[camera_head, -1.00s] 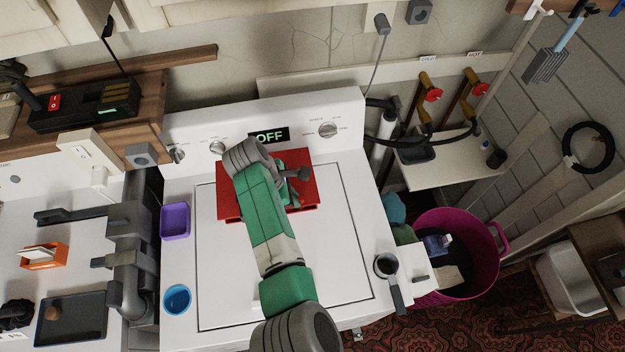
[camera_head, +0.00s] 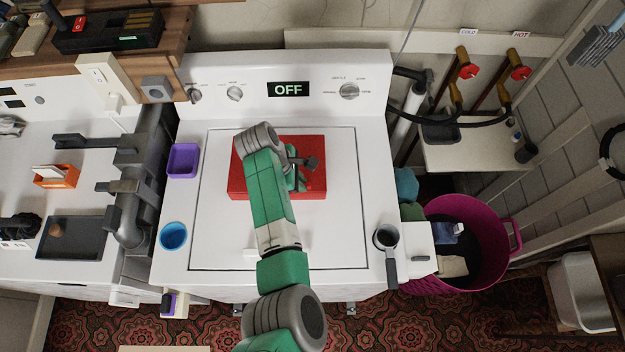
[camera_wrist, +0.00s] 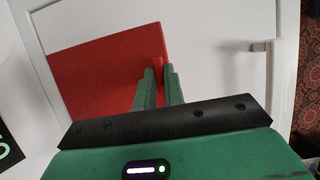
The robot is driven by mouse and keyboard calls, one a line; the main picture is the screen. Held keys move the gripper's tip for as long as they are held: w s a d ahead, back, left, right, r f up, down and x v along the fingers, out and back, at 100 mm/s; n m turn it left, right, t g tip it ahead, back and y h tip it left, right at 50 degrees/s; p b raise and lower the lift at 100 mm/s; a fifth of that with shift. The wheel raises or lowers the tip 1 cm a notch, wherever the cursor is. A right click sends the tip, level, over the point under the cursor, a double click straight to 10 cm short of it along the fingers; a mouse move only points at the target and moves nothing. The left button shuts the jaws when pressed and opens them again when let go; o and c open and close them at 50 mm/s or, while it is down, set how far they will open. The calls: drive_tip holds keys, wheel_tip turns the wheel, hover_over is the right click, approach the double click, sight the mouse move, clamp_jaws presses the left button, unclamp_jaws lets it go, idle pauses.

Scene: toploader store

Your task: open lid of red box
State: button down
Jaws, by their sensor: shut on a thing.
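The red box (camera_head: 312,148) sits on the white top lid of the washer, in the back middle of it. My gripper (camera_wrist: 160,82) is at the box's right edge in the wrist view. Its two green fingers are close together around a small red piece (camera_wrist: 158,66) at that edge. In the head view my gripper (camera_head: 297,180) is over the right part of the box, and my arm covers the box's middle. The red face (camera_wrist: 100,75) in the wrist view looks flat. I cannot tell whether the box's lid is raised.
A purple tray (camera_head: 183,160) and a blue cup (camera_head: 173,236) stand on the washer's left side. A grey-handled cup (camera_head: 387,240) stands at its front right. A magenta basket (camera_head: 480,268) is on the floor to the right. The washer's white top (camera_head: 340,230) is clear around the box.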

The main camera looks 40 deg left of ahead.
drive_tip(key=shift+f, duration=0.1)
idle(0.3)
drive_tip(key=c, duration=1.5)
unclamp_jaws()
drive_tip(key=v, duration=0.7)
drive_tip(key=shift+s+a+r, duration=0.15)
drive_tip(key=shift+r, duration=0.2)
